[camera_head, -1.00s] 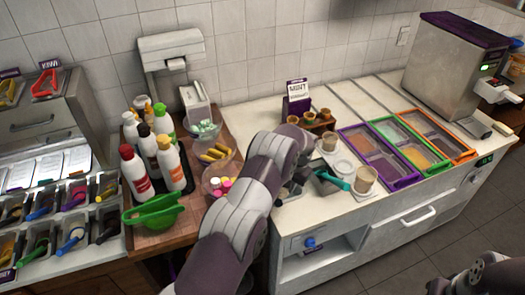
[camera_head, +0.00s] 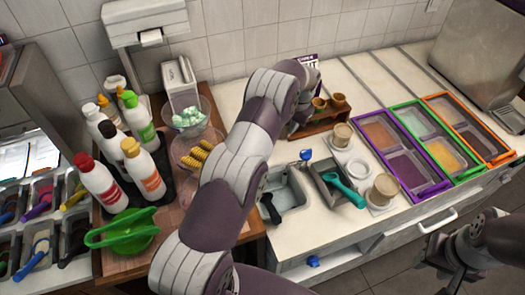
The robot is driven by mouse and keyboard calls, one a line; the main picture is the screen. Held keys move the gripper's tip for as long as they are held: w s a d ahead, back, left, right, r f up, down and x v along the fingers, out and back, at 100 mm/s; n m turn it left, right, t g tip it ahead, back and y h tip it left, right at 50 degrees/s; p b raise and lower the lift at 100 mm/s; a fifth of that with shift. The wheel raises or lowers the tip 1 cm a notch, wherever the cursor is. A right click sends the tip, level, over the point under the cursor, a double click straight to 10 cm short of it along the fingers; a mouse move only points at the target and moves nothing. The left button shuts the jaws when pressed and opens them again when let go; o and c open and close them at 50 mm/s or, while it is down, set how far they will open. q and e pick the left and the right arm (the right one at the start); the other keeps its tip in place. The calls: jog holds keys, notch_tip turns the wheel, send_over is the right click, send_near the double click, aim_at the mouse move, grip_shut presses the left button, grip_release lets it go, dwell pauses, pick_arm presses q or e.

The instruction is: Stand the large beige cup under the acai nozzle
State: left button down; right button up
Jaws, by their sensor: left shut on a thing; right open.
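Two beige cups stand on the counter: one at the back (camera_head: 341,135) and one nearer the front (camera_head: 384,188). An empty white ring (camera_head: 358,168) lies between them. I cannot tell which size each is. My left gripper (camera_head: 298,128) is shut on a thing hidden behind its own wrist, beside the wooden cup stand. The steel machine (camera_head: 490,55) is at the upper right, with a drip tray (camera_head: 511,118) at its foot. Its nozzle is out of view. My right gripper (camera_head: 430,244) is open and empty at the lower right, in front of the counter.
A wooden stand (camera_head: 325,124) with small brown cups is close to my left gripper. Steel bins, one with a teal scoop (camera_head: 343,190), lie before it. Purple (camera_head: 437,192), green and orange topping trays fill the counter toward the machine. Sauce bottles (camera_head: 103,182) stand left.

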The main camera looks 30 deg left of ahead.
pick_arm(q)
jog(key=s+a+p, duration=0.1)
jog(key=s+p, duration=0.1)
jog(key=p, duration=0.1)
jog(key=shift+a+f, duration=0.1)
jog(key=shift+a, duration=0.05)
jog(key=s+a+f+p, duration=0.1)
jog(key=a+f+p, duration=0.1)
jog(key=f, duration=0.1)
jog(key=s+a+f+p, duration=0.1)
jog(key=a+f+p, duration=0.1)
jog(key=f, duration=0.1)
jog(key=s+a+f+p, duration=0.2)
jog(key=f, duration=0.1)
jog(key=shift+s+f, duration=0.1)
jog(key=shift+w+f, duration=0.2)
jog(key=shift+f, duration=0.1)
jog(key=c, duration=1.4)
grip_release()
jog(key=shift+a, duration=0.1)
jog(key=shift+o, duration=0.7)
jog(key=shift+s+r, duration=0.1)
jog(key=shift+s, duration=0.05)
pick_arm(e)
notch_tip(320, 180, up, 7)
